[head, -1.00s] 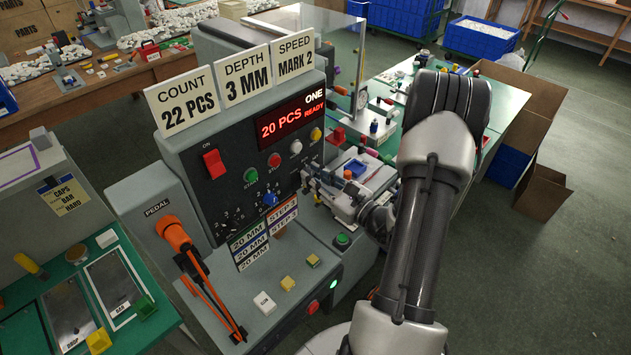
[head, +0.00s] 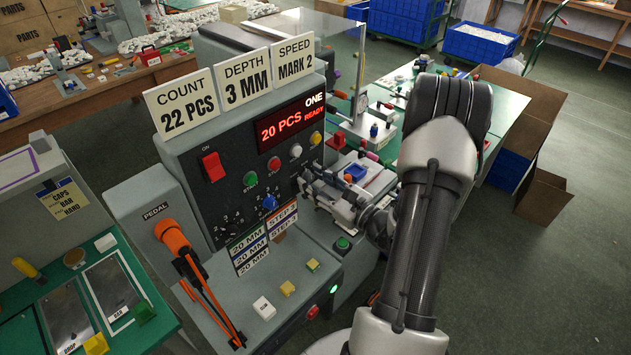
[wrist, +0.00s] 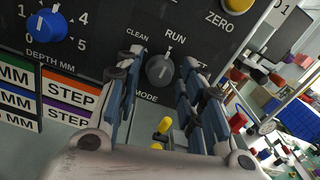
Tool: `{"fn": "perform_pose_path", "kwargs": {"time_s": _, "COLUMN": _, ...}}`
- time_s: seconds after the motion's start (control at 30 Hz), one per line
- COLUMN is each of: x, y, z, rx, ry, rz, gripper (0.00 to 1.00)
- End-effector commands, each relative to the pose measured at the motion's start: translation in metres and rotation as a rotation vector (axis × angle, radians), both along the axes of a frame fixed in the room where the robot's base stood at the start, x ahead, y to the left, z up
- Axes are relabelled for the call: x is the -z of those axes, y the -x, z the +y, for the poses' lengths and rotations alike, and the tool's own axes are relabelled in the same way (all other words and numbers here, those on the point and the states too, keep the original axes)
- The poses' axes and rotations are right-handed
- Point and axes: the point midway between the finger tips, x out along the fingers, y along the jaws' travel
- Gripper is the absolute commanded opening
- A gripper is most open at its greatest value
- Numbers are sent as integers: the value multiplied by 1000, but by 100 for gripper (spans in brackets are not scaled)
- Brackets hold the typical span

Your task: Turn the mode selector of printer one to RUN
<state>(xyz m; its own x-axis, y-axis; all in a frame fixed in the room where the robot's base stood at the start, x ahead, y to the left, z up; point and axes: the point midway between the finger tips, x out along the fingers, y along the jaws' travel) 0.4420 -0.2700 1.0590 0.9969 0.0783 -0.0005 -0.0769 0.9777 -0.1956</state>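The mode selector (wrist: 160,70) is a grey round knob on the dark front panel of printer one, above the word MODE in the wrist view. CLEAN is printed at its upper left, RUN above it, and a partly hidden label at its right. I cannot tell for sure which label its pointer faces. My gripper (wrist: 163,62) is open, with one finger on each side of the knob; whether they touch it is unclear. In the head view my gripper (head: 305,183) is at the panel's lower right and hides the knob. Printer one's display (head: 290,122) reads 20 PCS READY.
A blue depth knob (wrist: 46,25) lies left of the selector, and a yellow ZERO button (wrist: 238,4) is at its upper right. A red ON switch (head: 213,166), green and red buttons and an orange pedal lever (head: 173,237) are further left.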

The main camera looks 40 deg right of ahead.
Motion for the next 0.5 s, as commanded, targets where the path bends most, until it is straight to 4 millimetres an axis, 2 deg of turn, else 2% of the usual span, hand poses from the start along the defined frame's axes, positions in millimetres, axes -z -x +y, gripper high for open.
{"fn": "perform_pose_path", "kwargs": {"time_s": 0.37, "x": 0, "y": 2, "z": -1, "rx": 1, "ry": 0, "rz": 0, "gripper": 41}}
{"fn": "perform_pose_path", "kwargs": {"time_s": 0.5, "x": 0, "y": 17, "z": -3, "rx": 4, "ry": -2, "rz": 0, "gripper": 41}}
